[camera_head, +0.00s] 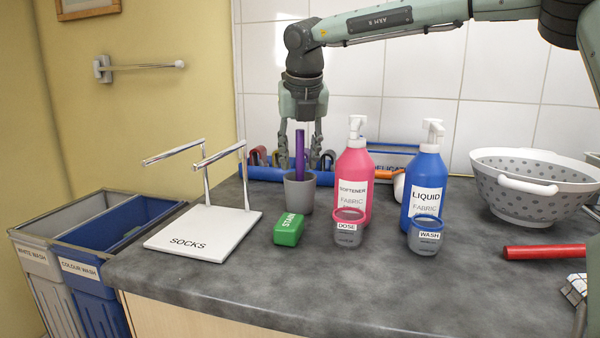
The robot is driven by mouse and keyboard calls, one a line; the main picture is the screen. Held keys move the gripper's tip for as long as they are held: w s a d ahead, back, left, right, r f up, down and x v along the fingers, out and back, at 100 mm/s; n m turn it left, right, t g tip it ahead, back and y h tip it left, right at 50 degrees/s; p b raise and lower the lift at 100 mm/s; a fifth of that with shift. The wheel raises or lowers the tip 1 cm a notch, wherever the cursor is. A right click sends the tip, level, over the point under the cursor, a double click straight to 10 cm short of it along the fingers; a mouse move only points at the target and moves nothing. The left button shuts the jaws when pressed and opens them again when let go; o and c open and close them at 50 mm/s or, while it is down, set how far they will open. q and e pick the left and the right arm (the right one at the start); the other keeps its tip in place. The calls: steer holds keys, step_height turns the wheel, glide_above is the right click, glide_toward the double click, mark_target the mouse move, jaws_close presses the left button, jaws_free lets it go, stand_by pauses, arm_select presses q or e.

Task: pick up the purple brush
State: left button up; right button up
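The purple brush (300,150) stands upright in a grey cup (299,193) on the dark counter; only its handle shows, and its lower end is hidden inside the cup. My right gripper (300,162) points straight down above the cup. Its fingers are spread, one on each side of the purple handle, with gaps visible between the fingers and the handle. My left gripper is not in view.
A green STAIN block (288,230), DOSE cup (348,229) and pink softener bottle (354,180) stand close by. A blue liquid bottle (425,183), WASH cup (425,236) and colander (530,188) are farther right. A white SOCKS stand (200,230) is left. The front counter is clear.

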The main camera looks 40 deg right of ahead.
steer(key=shift+c, duration=0.3)
jaws_close()
steer(key=shift+r, duration=0.1)
step_height(320, 180, up, 10)
stand_by(0.3)
